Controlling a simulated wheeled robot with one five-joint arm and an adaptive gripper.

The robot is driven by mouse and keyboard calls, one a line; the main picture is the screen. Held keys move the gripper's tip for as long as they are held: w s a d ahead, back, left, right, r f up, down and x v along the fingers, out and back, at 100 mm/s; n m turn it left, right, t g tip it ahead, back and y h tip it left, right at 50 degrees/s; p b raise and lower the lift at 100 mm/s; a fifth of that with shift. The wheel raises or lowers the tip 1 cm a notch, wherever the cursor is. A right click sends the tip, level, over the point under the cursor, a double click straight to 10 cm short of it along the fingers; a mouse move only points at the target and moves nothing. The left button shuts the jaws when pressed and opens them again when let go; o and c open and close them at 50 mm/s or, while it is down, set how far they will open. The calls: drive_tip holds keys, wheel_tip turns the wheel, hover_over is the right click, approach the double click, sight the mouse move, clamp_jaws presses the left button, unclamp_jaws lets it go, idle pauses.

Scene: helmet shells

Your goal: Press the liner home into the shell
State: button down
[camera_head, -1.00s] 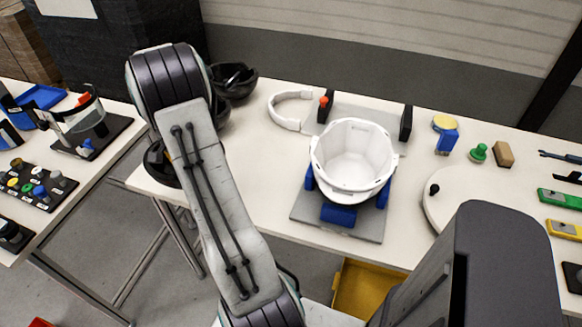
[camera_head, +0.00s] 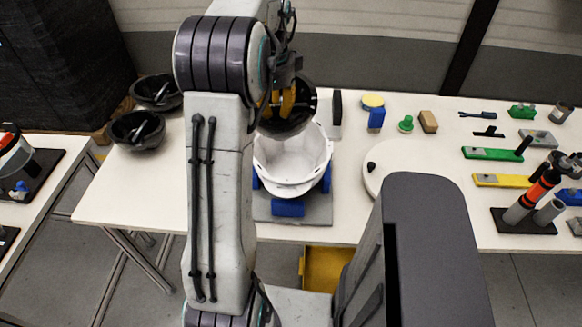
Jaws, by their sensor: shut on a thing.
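The white shell (camera_head: 290,168) sits open side up on a grey plate (camera_head: 318,212) with blue blocks (camera_head: 288,208) around it. My gripper (camera_head: 283,102), with yellow fingertips, is shut on a black bowl-shaped liner (camera_head: 304,112). The liner is held over the back part of the shell and hides some of its far rim. I cannot tell how much height lies between the liner and the shell. My arm hides part of the liner's left side.
Two more black liners (camera_head: 157,92) (camera_head: 137,130) rest at the table's left end. A white round disc (camera_head: 392,165) with a black knob is right of the shell. Blocks, a green stamp (camera_head: 406,124) and tools (camera_head: 492,153) lie farther right. A yellow bin (camera_head: 326,268) is below the table.

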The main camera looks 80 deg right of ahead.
drive_tip(key=shift+m, duration=0.6)
drive_tip(key=s+f+b, duration=0.2)
drive_tip(key=f, duration=0.1)
drive_tip(key=shift+s+a+f+b, duration=0.1)
drive_tip(key=shift+s+f+b, duration=0.15)
drive_tip(key=shift+b, duration=0.15)
drive_tip(key=shift+s+f+b, duration=0.1)
drive_tip(key=shift+f+b, duration=0.35)
drive_tip(key=shift+f, duration=0.2)
drive_tip(key=p, duration=0.2)
hover_over(288, 171)
wheel_tip(288, 171, down, 6)
drive_tip(key=shift+f, duration=2.25)
drive_tip(key=c, duration=1.2)
unclamp_jaws()
drive_tip(key=shift+o, duration=0.2)
